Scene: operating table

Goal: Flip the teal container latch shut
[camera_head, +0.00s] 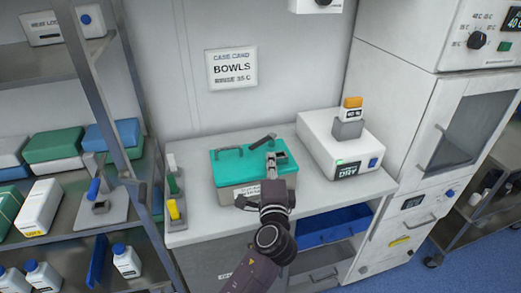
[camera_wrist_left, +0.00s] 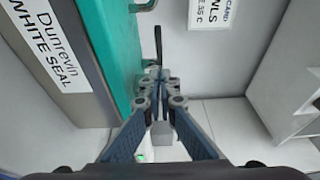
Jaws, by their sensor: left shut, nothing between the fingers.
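The container (camera_head: 225,194) is a grey box with a teal lid (camera_head: 228,170) on the bench, and it also shows on the left of the wrist view (camera_wrist_left: 112,50). A dark lever, which looks like the latch (camera_head: 262,140), sticks up at an angle by the lid's back right edge. It shows as a thin dark bar (camera_wrist_left: 158,42) in the wrist view. My left gripper (camera_head: 271,157) is shut and empty over the right part of the lid. Its fingertips (camera_wrist_left: 157,76) appear close to the bar's lower end; I cannot tell whether they touch. My right gripper is not in view.
A white dryer box (camera_head: 318,145) with a grey and orange item on top stands right of the container. Yellow- and green-topped items (camera_head: 173,209) stand at the bench's left end. A shelf rack (camera_head: 130,165) is further left. Bare bench lies around the container's left side.

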